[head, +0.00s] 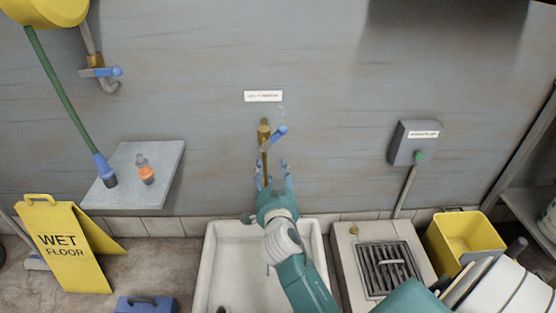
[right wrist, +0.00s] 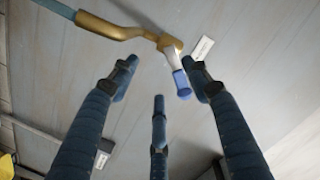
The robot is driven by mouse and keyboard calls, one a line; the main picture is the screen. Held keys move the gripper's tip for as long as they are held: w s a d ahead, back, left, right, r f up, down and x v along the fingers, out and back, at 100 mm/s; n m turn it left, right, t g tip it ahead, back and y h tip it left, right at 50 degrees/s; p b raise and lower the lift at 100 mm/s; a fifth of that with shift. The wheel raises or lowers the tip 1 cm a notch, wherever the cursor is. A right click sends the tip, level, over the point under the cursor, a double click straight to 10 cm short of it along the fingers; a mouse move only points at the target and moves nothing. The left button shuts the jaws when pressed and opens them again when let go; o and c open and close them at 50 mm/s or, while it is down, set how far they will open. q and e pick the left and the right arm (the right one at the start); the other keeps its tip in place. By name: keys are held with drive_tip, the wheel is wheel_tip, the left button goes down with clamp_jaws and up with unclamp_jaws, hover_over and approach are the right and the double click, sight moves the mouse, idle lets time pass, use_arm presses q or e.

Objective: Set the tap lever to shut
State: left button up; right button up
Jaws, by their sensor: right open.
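A brass wall tap (head: 264,133) stands above the white sink, under a small white label. Its lever (head: 280,131) has a blue grip and slants up to the right from the tap body. In the right wrist view the brass tap (right wrist: 110,27) runs across the top, and the lever's blue tip (right wrist: 182,84) overlaps the space near the right-hand fingertip. I cannot tell whether they touch. My right gripper (head: 272,168) is open and empty, just below the lever, fingers pointing up; its spread fingers also show in the wrist view (right wrist: 160,80). My left gripper is not in view.
A second tap (head: 100,72) with a blue lever is at upper left. The white sink (head: 210,270) lies below my arm. A yellow wet-floor sign (head: 62,245) stands left; a grey wall box (head: 413,143) hangs right.

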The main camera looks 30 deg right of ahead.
drive_tip(key=m+h+b, duration=0.1)
drive_tip(key=m+h, duration=0.1)
approach(279, 138)
drive_tip(key=shift+t, duration=0.3)
drive_tip(key=x, duration=1)
drive_tip(key=shift+w+d+f, duration=0.2)
drive_tip(key=shift+w+d, duration=0.1)
drive_tip(key=shift+d, duration=0.05)
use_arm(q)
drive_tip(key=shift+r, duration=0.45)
use_arm(e)
drive_tip(key=shift+y, duration=0.3)
clamp_jaws()
